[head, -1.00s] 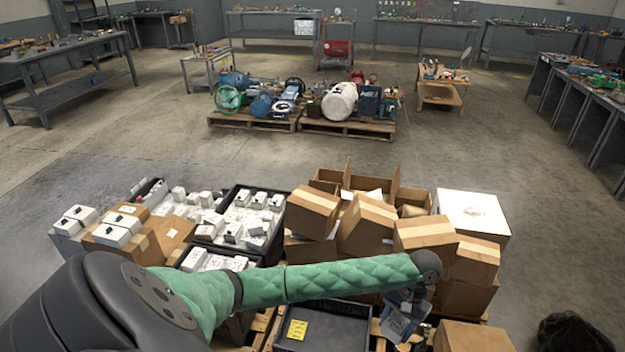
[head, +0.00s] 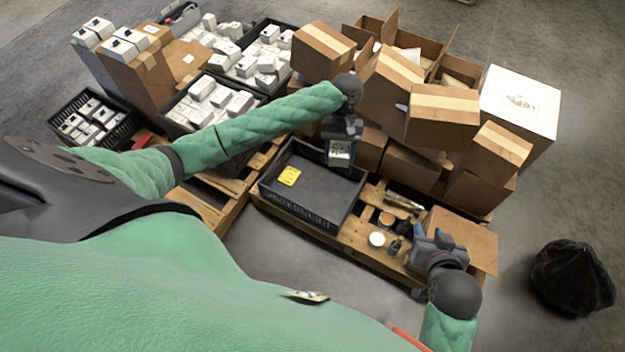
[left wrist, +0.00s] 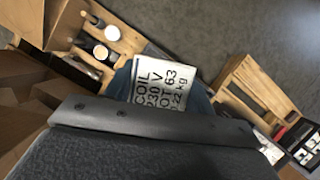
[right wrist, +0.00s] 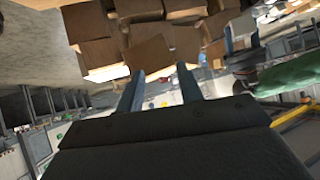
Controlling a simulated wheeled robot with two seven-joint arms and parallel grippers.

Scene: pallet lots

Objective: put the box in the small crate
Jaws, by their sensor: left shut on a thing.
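My left gripper (head: 341,135) is shut on a small box (head: 340,153) with a white label. In the left wrist view the box (left wrist: 158,88) sits between blue fingers, and its label reads COIL 230 V. A shallow black crate (head: 268,195) with a yellow note inside stands on the pallet and looks otherwise empty. In the head view the held box overlaps this crate's far right edge; its height above it is hard to tell. My right gripper (head: 432,245) is near the pallet's front right; its fingers (right wrist: 160,90) are apart with nothing between them.
Cardboard boxes (head: 445,115) are stacked behind and right of the crate. Black crates (head: 262,93) with white boxes stand at the left. Jars (head: 377,239) and a brown carton (head: 468,238) are near my right gripper. A black bag (head: 572,278) lies on the floor at right.

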